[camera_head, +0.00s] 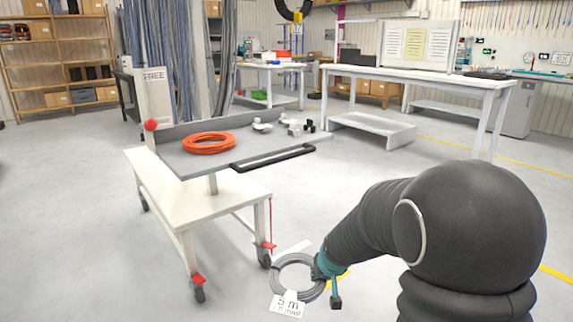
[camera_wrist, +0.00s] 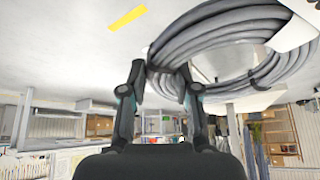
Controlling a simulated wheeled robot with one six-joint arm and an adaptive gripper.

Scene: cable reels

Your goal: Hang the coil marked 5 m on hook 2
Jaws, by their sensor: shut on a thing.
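The grey coil (camera_head: 275,279) is low in the middle of the head view, with a white tag (camera_head: 288,304) reading 5 m. My gripper (camera_head: 326,270), teal and black, is shut on the right side of the coil's ring. In the wrist view, which is upside down, the coil (camera_wrist: 230,32) fills the upper right and my gripper's two fingers (camera_wrist: 163,74) reach its near edge. I cannot tell whether the coil is clear of the floor. I cannot make out a hook marked 2.
A wheeled cart (camera_head: 165,180) with a grey top stands left of the coil, its caster close by. An orange coil (camera_head: 208,143) and small fittings lie on it. A white workbench (camera_head: 425,78) stands behind. Open floor (camera_head: 365,155) lies between cart and bench.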

